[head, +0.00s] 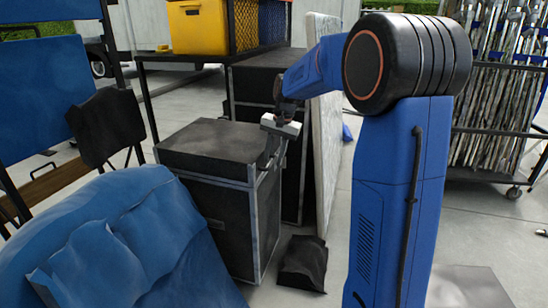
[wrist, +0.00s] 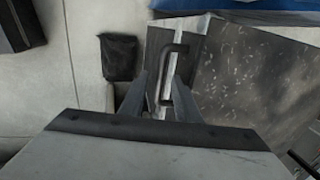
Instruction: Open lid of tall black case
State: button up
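The tall black case (head: 215,215) stands on the floor left of centre in the head view, with pale metal edging. Its lid (head: 212,142) looks closed. My gripper (head: 272,155) is at the right edge of the case, by the lid seam, pointing down. In the wrist view the scuffed lid top (wrist: 262,85) lies to the right. A dark handle (wrist: 168,72) runs along the case's side. My gripper's two fingers (wrist: 160,98) look apart, with part of the handle between them. I cannot tell whether either finger touches it.
Another black case (head: 262,85) stands behind, next to a white panel (head: 325,130). A black bag (head: 303,262) lies on the floor to the right; it also shows in the wrist view (wrist: 119,57). A blue cloth heap (head: 120,245) is at front left.

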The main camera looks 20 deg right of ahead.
grip_shut()
jog(key=shift+r, duration=0.1)
